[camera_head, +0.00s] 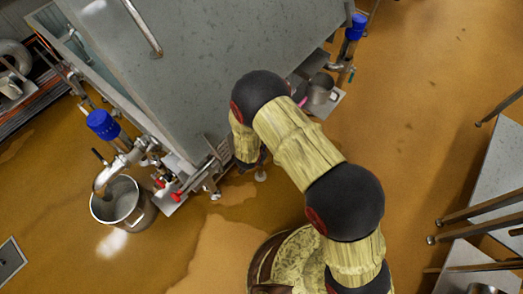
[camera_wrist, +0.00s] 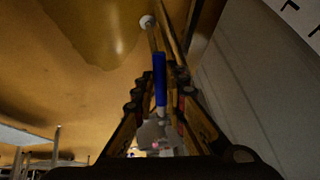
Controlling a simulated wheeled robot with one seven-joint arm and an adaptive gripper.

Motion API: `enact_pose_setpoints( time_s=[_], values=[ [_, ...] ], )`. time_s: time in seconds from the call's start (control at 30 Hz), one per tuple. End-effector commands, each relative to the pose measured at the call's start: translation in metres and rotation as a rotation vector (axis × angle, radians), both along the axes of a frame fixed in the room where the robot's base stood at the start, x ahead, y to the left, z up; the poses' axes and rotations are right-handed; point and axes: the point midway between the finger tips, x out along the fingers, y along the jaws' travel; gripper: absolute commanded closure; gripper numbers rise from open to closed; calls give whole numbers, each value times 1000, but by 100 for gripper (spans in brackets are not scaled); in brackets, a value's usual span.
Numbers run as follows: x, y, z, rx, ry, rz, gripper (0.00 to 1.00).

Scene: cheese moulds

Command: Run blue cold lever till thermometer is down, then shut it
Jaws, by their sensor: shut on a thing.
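In the wrist view the blue lever (camera_wrist: 160,75) is a straight blue bar between the two fingers of my gripper (camera_wrist: 161,88). The fingers are shut on it, and its far end sticks out past the fingertips. In the head view my gripper is mostly hidden behind my arm, low beside the grey vat, and the blue lever cannot be made out there. A white plate with black marks (camera_wrist: 301,14) is cut off at the top right of the wrist view; I cannot tell whether it is the thermometer. No reading is legible.
The grey vat (camera_head: 205,60) stands beside my arm. Left of it are a blue-capped valve (camera_head: 103,124), a steel pot (camera_head: 122,203) and a red-handled valve (camera_head: 176,196). Another blue-capped valve (camera_head: 355,27) is at the back right. Steel tables (camera_head: 495,175) stand right; the orange floor between is open.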

Motion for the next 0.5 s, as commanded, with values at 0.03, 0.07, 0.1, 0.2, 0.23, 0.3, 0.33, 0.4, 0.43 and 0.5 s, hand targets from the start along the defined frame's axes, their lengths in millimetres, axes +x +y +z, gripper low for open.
enact_pose_setpoints(
  time_s=[0.03,0.07,0.1,0.2,0.23,0.3,0.33,0.4,0.43,0.5],
  values=[
    [-1,0,-2,-9,-9,1,100],
    [-1,0,-2,-13,-15,0,100],
    [0,0,-3,-17,-20,0,100],
    [0,0,-3,-25,-31,0,100],
    [0,-1,-3,-27,-32,0,100],
    [0,-1,-4,-28,-34,0,100],
    [0,-1,-4,-28,-35,0,100],
    [0,-1,-4,-28,-35,0,100],
    [0,-1,-4,-28,-34,0,100],
    [0,-1,-4,-28,-34,0,100]
  ],
)
